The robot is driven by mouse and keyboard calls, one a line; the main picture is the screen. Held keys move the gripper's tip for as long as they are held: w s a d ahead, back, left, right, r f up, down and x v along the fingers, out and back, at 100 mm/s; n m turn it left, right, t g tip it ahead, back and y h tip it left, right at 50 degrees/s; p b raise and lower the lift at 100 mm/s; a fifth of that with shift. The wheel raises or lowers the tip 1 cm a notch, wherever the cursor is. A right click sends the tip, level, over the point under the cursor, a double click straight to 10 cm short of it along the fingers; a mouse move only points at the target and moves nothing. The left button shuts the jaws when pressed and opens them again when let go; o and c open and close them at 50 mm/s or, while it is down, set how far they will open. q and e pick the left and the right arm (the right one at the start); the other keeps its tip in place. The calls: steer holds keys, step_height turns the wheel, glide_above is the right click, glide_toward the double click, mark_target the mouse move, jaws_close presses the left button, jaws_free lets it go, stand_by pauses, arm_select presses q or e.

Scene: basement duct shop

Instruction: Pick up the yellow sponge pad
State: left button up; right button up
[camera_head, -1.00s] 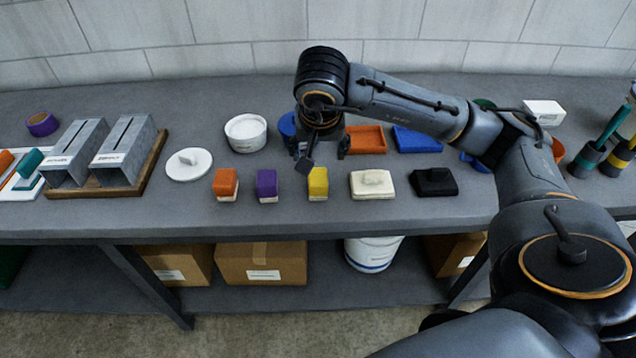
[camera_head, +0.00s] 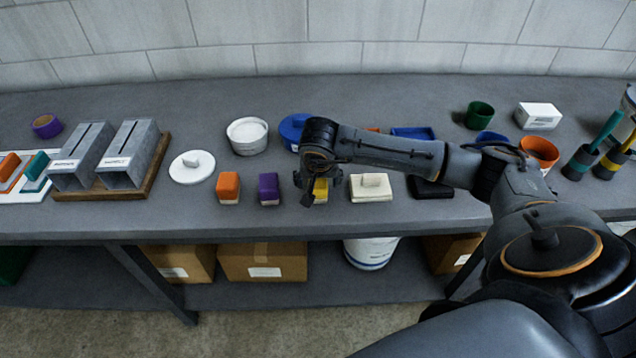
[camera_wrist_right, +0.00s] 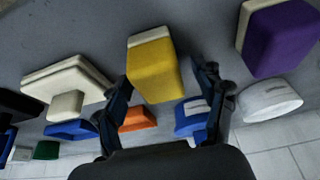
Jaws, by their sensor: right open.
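The yellow sponge pad (camera_head: 321,188) stands on the grey workbench near its front edge, with a pale layer at its base. My right gripper (camera_head: 319,186) is over it and hides most of it in the head view. In the right wrist view the yellow sponge pad (camera_wrist_right: 154,68) shows clearly between the two open fingers of my right gripper (camera_wrist_right: 168,100), one finger on each side. I cannot tell whether the fingers touch it. My left gripper is not in view.
A purple pad (camera_head: 269,189) and an orange pad (camera_head: 228,188) stand to the left. A cream block (camera_head: 371,188) stands close on the right, then a black one (camera_head: 430,187). A blue round container (camera_head: 293,128) is behind. The bench front edge is close.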

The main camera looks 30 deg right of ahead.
steer(key=c, duration=1.2)
steer(key=shift+r, duration=0.1)
steer(key=shift+c, duration=0.2)
steer(key=shift+w+r, duration=0.1)
steer(key=shift+r, duration=0.15)
step_height(320, 180, up, 2)
steer(key=shift+r+b, duration=0.15)
steer(key=shift+b, duration=0.25)
steer(key=s+a+r+b, duration=0.3)
steer(key=s+a+r, duration=0.4)
steer(key=s+r, duration=0.3)
steer(key=shift+s+a, duration=0.2)
steer(key=shift+s, duration=0.85)
